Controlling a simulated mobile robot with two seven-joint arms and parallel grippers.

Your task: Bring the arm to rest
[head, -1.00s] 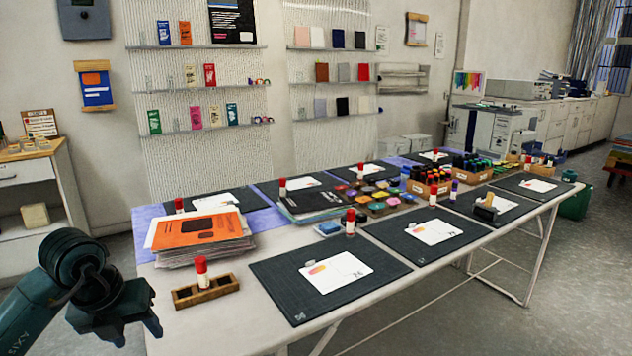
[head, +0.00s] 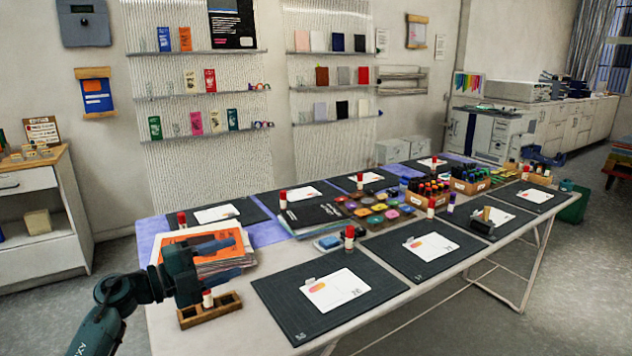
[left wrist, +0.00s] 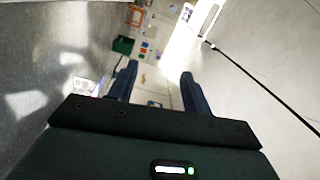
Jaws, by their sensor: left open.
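My left arm comes in from the lower left. My left gripper (head: 238,254) is open and empty, with its two fingers pointing right. In the head view it overlaps the stack of papers with an orange top sheet (head: 196,243) and the glue stick (head: 207,299) in the small wooden holder (head: 211,312). The cap of that glue stick is partly hidden by the lower finger. The left wrist view shows the two fingers apart with nothing between them (left wrist: 160,84). My right gripper is not in view.
The white table (head: 170,341) carries several dark cutting mats (head: 287,318) with white cards. Ink pads (head: 377,208) and boxes of bottles (head: 428,200) stand in the middle. A white cabinet (head: 35,225) stands at the left. Floor (head: 480,335) is clear at the front right.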

